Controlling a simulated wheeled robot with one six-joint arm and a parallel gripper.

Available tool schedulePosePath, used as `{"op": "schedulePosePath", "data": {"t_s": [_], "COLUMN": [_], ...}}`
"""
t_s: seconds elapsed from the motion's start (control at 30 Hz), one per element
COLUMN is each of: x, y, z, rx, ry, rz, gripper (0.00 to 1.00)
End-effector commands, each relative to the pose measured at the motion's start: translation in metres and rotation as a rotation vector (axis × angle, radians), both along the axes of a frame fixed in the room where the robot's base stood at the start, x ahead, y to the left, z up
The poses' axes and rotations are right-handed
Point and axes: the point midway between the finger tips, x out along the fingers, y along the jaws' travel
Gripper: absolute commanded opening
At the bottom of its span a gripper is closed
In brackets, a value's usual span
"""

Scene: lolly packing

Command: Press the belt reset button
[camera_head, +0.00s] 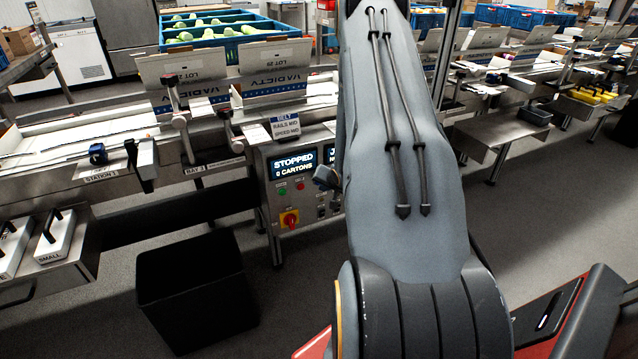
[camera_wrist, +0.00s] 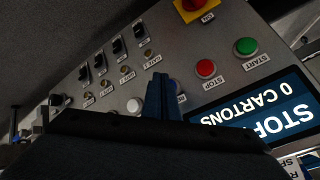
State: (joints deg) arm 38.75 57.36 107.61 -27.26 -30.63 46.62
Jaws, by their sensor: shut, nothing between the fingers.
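The belt control panel (camera_head: 263,185) stands left of my arm in the head view, its screen (camera_head: 294,164) reading STOPPED, 0 CARTONS. In the wrist view the panel (camera_wrist: 190,45) appears turned over, with a green START button (camera_wrist: 246,46), a red STOP button (camera_wrist: 206,68) and a white button (camera_wrist: 134,105). A blue button (camera_wrist: 175,86) shows partly behind my gripper.
A red knob on a yellow plate (camera_head: 289,218) sits low on the panel; several black switches (camera_wrist: 113,46) line its other side. A black bin (camera_head: 195,290) stands on the floor to the left. My arm hides the panel's right side in the head view.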

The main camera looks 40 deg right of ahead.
Motion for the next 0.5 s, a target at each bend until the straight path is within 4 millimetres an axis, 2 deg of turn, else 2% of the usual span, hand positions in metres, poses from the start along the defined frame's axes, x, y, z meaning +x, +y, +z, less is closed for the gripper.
{"op": "schedulePosePath", "data": {"t_s": [0.2,0.5], "x": [-0.003,-0.029], "y": [0.0,0.006], "z": [0.0,0.001], "rx": [0.001,0.002], "ry": [0.001,0.001], "rz": [-0.001,-0.003], "gripper": [0.0,0.0]}}
